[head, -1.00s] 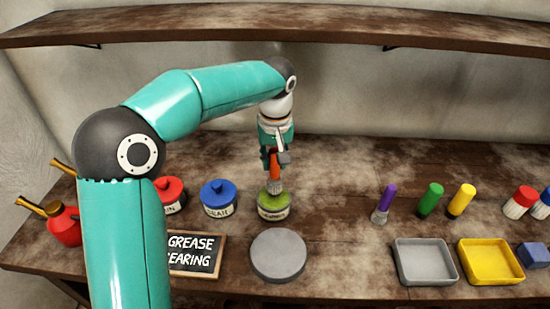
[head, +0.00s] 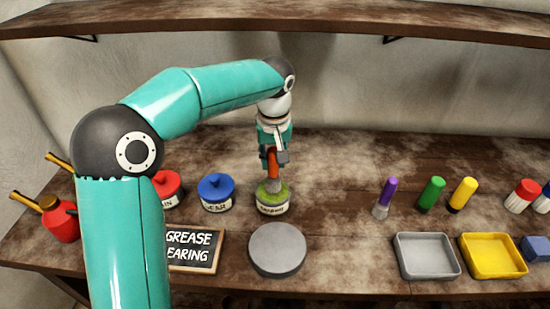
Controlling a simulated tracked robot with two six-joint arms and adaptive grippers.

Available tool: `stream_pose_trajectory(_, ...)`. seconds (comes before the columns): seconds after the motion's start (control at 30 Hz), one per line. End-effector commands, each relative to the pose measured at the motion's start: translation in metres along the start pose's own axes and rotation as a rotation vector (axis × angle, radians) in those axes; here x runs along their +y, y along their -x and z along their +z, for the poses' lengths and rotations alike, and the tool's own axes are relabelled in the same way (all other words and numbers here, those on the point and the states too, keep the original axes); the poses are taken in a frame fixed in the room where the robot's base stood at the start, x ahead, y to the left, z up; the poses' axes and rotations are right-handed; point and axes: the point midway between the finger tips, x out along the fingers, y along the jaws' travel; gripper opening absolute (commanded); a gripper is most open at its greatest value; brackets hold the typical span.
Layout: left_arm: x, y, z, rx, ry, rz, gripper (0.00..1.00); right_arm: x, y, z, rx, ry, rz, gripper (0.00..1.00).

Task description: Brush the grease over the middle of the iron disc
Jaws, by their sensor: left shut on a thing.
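The iron disc (head: 278,250) is a flat grey round plate near the front edge of the bench. My left gripper (head: 272,158) is shut on an orange-handled brush (head: 272,166), held upright behind the disc. The brush's bristles point down at an open pot of green grease (head: 272,195); they seem to be in or touching the grease, and their tips are hidden. The pot has a light label that I cannot read. My right gripper is not in view.
A chalkboard sign (head: 194,248) lies left of the disc. A grey tray (head: 427,257), a yellow tray (head: 494,257) and several coloured-handled tools are at right. A shelf (head: 300,20) hangs above.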

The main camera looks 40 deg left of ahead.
Motion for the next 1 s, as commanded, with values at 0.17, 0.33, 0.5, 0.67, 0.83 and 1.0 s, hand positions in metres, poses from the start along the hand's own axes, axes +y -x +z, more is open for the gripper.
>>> stream_pose_trajectory(0.17, -0.0005, -0.0015, 0.0, 0.0, 0.001, 0.0, 0.0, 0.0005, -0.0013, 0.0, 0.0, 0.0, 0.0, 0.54)
stream_pose_trajectory(0.33, -0.0008, -0.0037, 0.0002, 0.0, 0.002, 0.0, 0.0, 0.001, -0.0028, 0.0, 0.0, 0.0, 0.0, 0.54)
stream_pose_trajectory(0.5, -0.0011, -0.0057, 0.0004, 0.0, 0.002, 0.0, 0.0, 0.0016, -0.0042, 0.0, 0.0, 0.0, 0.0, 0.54)
stream_pose_trajectory(0.67, -0.0013, -0.0076, 0.0006, 0.0, 0.002, 0.0, 0.0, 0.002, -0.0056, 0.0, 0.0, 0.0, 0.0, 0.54)
stream_pose_trajectory(0.83, -0.0015, -0.0082, 0.0006, 0.0, 0.003, 0.0, 0.0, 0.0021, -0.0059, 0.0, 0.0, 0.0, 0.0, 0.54)
stream_pose_trajectory(1.0, -0.0015, -0.0082, 0.0006, 0.0, 0.003, 0.0, 0.0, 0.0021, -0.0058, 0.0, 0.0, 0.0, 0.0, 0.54)
